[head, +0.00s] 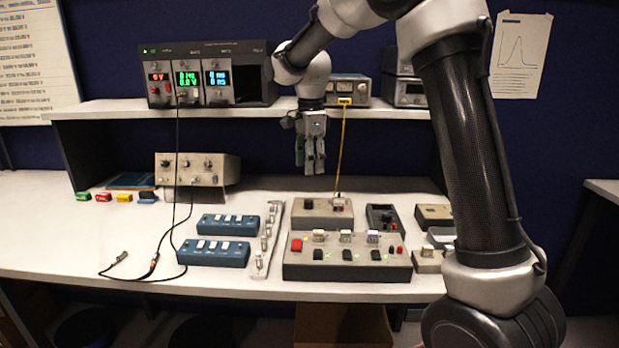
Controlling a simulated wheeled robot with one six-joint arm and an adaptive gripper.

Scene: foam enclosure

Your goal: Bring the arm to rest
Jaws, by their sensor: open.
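My arm rises from the lower right, bends over the shelf and hangs its end down over the bench. My gripper (311,168) points down, open and empty, in front of the shelf's edge. It is above the back of the bench, just over a small beige box (310,213) and left of a yellow cable (342,150). I see no object between the fingers. The fingers look close together from this side. My upper arm hides part of the shelf's right end.
On the shelf (110,108) stands an instrument rack (215,75) with lit displays. The bench (140,225) holds a beige box with several knobs (197,169), two blue switch boxes (213,253) and a grey button panel (345,270). Black leads (178,150) hang at left. The bench's front left is mostly clear.

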